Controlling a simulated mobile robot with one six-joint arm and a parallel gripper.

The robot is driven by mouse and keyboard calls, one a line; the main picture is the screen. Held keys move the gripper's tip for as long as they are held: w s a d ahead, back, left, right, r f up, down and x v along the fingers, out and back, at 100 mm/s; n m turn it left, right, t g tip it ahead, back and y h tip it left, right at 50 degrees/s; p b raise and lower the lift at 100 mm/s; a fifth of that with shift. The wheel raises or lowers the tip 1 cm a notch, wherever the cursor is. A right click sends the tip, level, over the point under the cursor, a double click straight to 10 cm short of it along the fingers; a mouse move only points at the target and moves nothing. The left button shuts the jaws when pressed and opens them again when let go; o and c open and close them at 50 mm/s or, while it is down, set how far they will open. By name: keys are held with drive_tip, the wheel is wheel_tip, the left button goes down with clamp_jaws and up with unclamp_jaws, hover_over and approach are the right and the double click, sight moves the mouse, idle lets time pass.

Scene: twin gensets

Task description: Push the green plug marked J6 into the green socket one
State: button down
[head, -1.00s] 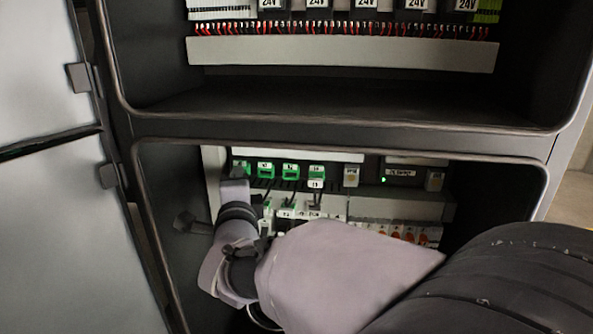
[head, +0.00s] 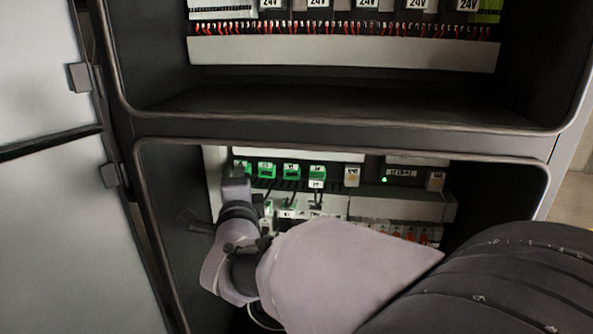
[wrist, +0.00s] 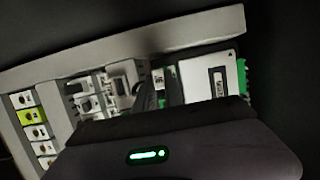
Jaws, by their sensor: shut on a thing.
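My gripper (head: 236,184) is inside the lower cabinet bay, at the left end of a row of green connectors, shut on the green plug. The plug itself is mostly hidden by the gripper, and its J6 mark is not readable. A green piece (head: 242,167) shows just above the gripper; I cannot tell whether it is plug or socket, or how far they are joined. More green connectors (head: 266,169) sit to the right; their labels are too small to read. In the wrist view, the dark gripper body (wrist: 160,150) covers the bottom, below a white labelled module (wrist: 208,78) with green edges.
A row of white and orange breakers (head: 400,232) lies lower right, partly behind my arm. Dark cables hang below the connectors. The bay's left wall (head: 180,200) is close to my gripper. A shelf edge (head: 340,134) runs above the bay.

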drive_tip(key=c, duration=1.3)
unclamp_jaws()
drive_tip(key=shift+w, duration=0.1)
drive_tip(key=shift+c, duration=0.2)
drive_tip(key=p+v, duration=0.2)
drive_tip(key=v, duration=1.5)
drive_tip(key=d+f+n+g+y, duration=0.1)
drive_tip(key=d+f+n+g, duration=0.2)
drive_tip(key=d+n+g, duration=0.45)
drive_tip(key=s+d+f+n+g+h, duration=0.1)
drive_tip(key=s+d+f+g, duration=0.1)
drive_tip(key=s+d+f, duration=0.2)
drive_tip(key=s+d+f+n+g+h, duration=0.2)
drive_tip(key=s+d+f, duration=0.1)
drive_tip(key=s+d, duration=0.7)
drive_tip(key=shift+s+d+f, duration=0.4)
